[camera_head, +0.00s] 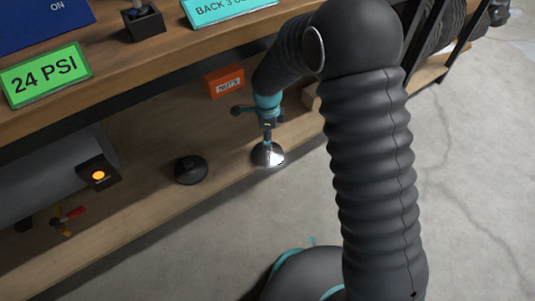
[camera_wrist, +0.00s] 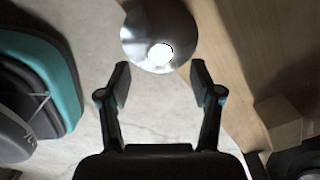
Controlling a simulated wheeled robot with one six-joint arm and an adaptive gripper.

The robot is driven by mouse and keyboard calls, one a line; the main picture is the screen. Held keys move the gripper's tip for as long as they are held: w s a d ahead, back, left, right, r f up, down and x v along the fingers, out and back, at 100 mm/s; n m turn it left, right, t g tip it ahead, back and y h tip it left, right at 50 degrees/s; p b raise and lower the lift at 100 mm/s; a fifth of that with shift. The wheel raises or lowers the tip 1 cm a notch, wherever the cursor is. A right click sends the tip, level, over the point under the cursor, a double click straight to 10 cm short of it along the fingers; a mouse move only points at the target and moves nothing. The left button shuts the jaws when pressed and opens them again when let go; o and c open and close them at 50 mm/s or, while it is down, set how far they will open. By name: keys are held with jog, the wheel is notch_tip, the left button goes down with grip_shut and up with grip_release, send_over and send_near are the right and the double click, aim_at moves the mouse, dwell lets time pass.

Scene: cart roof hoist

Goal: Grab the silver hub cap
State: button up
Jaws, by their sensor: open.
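The silver hub cap (camera_head: 267,154) is a shiny round dome on the lower wooden shelf, near its front edge. In the wrist view the hub cap (camera_wrist: 160,36) lies just beyond my fingertips, with a bright highlight on it. My gripper (camera_head: 267,126) is directly above or beside it in the head view; the exact gap is hard to tell. In the wrist view my gripper (camera_wrist: 159,75) is open, with nothing between its fingers.
A black dome-shaped cap (camera_head: 191,170) sits left of the hub cap on the same shelf. An orange-red NUTS box (camera_head: 223,81) stands behind. The upper bench (camera_head: 150,60) overhangs the shelf. A wooden block (camera_wrist: 282,121) lies right of my gripper. Open floor (camera_head: 225,240) lies in front.

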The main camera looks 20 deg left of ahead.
aim_at(265, 160)
notch_tip(265, 160, down, 6)
jog(key=shift+f+b, duration=0.25)
jog(key=shift+b, duration=0.3)
grip_shut()
